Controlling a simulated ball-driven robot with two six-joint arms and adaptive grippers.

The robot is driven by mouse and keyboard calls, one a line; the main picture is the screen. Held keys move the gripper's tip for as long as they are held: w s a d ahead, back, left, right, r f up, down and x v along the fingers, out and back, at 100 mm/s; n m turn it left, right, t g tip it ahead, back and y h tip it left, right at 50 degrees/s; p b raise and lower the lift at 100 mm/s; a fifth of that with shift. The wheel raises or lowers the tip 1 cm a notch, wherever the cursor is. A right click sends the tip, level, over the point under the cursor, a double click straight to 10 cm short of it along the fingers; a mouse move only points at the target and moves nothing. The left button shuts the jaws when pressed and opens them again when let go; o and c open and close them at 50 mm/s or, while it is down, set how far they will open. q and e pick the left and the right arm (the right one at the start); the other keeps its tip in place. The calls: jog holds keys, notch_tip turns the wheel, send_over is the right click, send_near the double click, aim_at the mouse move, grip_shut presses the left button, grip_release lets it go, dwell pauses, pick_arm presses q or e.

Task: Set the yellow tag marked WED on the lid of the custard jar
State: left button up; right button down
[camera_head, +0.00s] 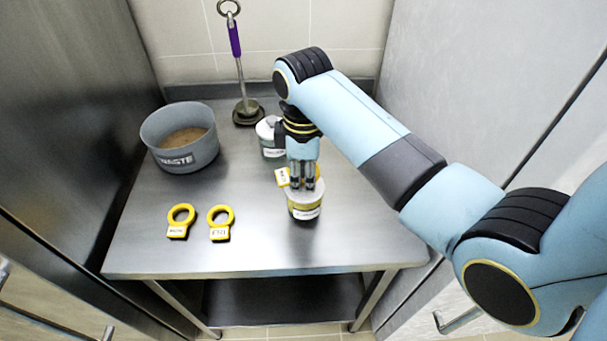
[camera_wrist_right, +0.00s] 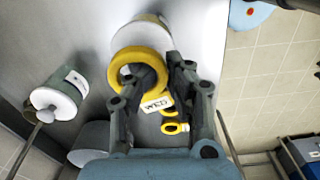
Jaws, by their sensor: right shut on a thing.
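The yellow ring tag with a white label reading WED (camera_wrist_right: 124,72) is held in my right gripper (camera_head: 303,187). In the wrist view the gripper's fingers (camera_wrist_right: 160,85) are shut on the tag near its label. A jar with yellow contents and a pale lid (camera_head: 306,207) stands upright on the table, directly under the gripper in the head view; its label is too small to read. Its pale top also shows behind the tag in the wrist view (camera_wrist_right: 150,38). I cannot tell whether the tag touches the lid. My left gripper is not in view.
Two other yellow tags, one at left (camera_head: 180,221) and one marked FRI (camera_head: 220,223), lie on the steel table (camera_head: 150,255). A grey WASTE pot (camera_head: 180,139) stands back left. A second jar (camera_head: 268,133) stands behind the gripper, near a purple-handled tool (camera_head: 235,40).

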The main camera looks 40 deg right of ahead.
aim_at(303, 180)
jog(key=shift+f, duration=0.4)
jog(key=shift+s+f, duration=0.1)
jog(key=shift+f, duration=0.05)
jog(key=shift+s+f+b, duration=0.2)
jog(key=shift+f+b, duration=0.1)
jog(key=shift+b, duration=0.05)
jog(key=c, duration=1.6)
grip_release()
jog(key=shift+a, duration=0.1)
jog(key=shift+o, duration=0.4)
jog(key=shift+w+f, duration=0.1)
jog(key=shift+w, duration=0.2)
notch_tip(303, 180, up, 2)
jog(key=shift+r+p, duration=0.4)
jog(key=shift+r, duration=0.3)
notch_tip(303, 180, up, 8)
